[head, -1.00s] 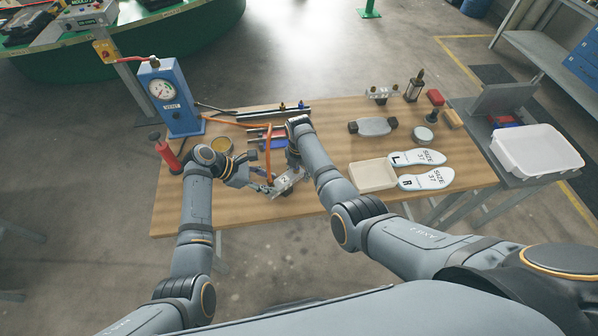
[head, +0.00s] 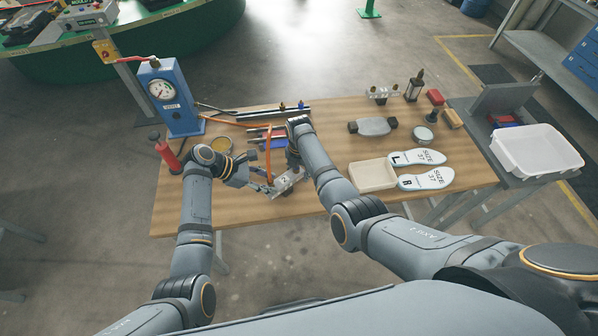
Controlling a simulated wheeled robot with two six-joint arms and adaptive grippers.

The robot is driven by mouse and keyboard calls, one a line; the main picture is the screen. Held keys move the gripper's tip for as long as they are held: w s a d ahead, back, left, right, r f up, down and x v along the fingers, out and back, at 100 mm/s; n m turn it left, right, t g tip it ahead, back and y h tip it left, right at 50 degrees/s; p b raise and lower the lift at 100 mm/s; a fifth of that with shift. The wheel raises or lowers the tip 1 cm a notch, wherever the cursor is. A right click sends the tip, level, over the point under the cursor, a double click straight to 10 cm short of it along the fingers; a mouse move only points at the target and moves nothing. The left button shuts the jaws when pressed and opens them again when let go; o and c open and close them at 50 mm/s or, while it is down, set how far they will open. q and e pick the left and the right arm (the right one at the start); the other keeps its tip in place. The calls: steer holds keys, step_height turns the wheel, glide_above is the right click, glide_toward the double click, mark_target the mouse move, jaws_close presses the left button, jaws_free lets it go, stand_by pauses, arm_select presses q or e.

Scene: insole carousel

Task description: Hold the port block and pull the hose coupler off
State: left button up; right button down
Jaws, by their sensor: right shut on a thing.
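The port block (head: 284,184) is a small silver-grey block near the front middle of the table, tilted in the picture. My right gripper (head: 293,170) comes down on it from behind and is shut on it; the arm hides much of the grip. An orange hose (head: 269,155) drops to the block's left side. The hose coupler at its lower end is too small and too covered to make out clearly. My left gripper (head: 265,185) is at that hose end, left of the block, with its fingers apart.
A blue gauge stand (head: 172,98) and a red pump-like tool (head: 167,152) stand at the left. Bare table lies in front of the block.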

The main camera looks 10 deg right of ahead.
steer(key=shift+s+f, duration=0.15)
arm_select(q)
steer(key=v, duration=1.2)
steer(key=s+d+f+n+t+h, duration=0.2)
steer(key=s+f+n+t+h, duration=0.1)
steer(key=s+f+n+t, duration=0.25)
steer(key=shift+n+t+y, duration=0.25)
steer(key=shift+t+y, duration=0.05)
steer(key=shift+t, duration=0.25)
steer(key=shift+w+x, duration=0.25)
steer(key=shift+x, duration=1.95)
steer(key=shift+w+x, duration=0.25)
steer(key=shift+x, duration=2)
steer(key=shift+a+r, duration=0.15)
steer(key=shift+a, duration=0.1)
steer(key=shift+c, duration=0.4)
